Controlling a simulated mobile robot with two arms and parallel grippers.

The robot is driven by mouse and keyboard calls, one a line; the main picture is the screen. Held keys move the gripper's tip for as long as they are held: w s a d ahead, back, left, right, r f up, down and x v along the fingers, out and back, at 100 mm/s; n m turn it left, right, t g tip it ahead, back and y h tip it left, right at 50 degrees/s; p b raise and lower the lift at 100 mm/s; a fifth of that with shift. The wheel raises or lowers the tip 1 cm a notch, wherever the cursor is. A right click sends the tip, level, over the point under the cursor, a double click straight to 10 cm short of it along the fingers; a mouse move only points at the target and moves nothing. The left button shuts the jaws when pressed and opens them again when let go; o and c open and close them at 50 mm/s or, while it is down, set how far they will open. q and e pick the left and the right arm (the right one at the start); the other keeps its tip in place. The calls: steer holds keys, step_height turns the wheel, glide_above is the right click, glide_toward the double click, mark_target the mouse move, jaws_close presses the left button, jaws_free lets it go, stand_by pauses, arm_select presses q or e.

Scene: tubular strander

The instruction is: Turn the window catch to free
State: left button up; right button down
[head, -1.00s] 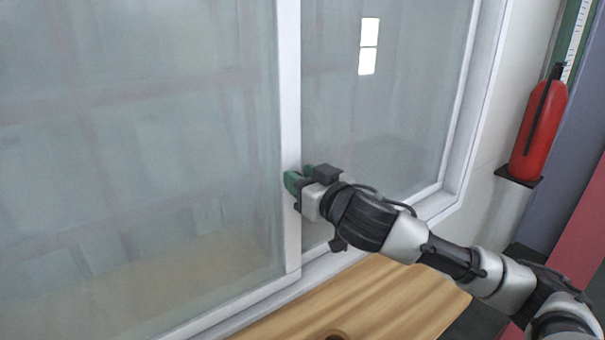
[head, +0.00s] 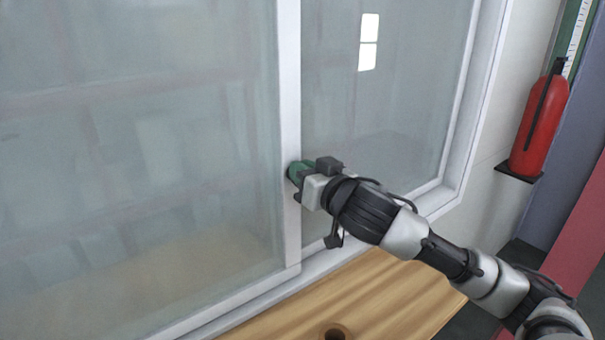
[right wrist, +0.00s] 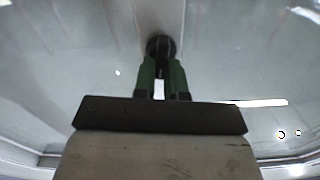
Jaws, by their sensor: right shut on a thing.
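The window catch (right wrist: 160,44) shows in the right wrist view as a dark round base with a dark narrow part running down between my green fingers. It sits on the white upright bar (head: 290,110) of the window. My right gripper (head: 298,172) is at this bar, with its fingers shut on the catch; it also shows in the right wrist view (right wrist: 161,72). In the head view the gripper hides most of the catch, so its exact angle cannot be told. My left gripper is not in view.
Large glass panes (head: 140,150) lie on both sides of the bar. A wooden surface (head: 370,300) with a round hole lies below the window. A red fire extinguisher (head: 540,120) stands on a small dark bracket at the right.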

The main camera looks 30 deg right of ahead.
steer(key=shift+w+d+f+m+p, duration=0.15)
steer(key=shift+m+p, duration=0.35)
steer(key=shift+m, duration=1.2)
steer(key=shift+s+d+m+p, duration=0.15)
steer(key=shift+m+p, duration=0.35)
steer(key=shift+m, duration=1.2)
steer(key=shift+w+d+f+m+p, duration=0.1)
steer(key=shift+d+m+p, duration=0.3)
steer(key=shift+m, duration=1.3)
steer(key=shift+a, duration=0.15)
steer(key=c, duration=1.2)
jaws_free()
steer(key=shift+f, duration=0.1)
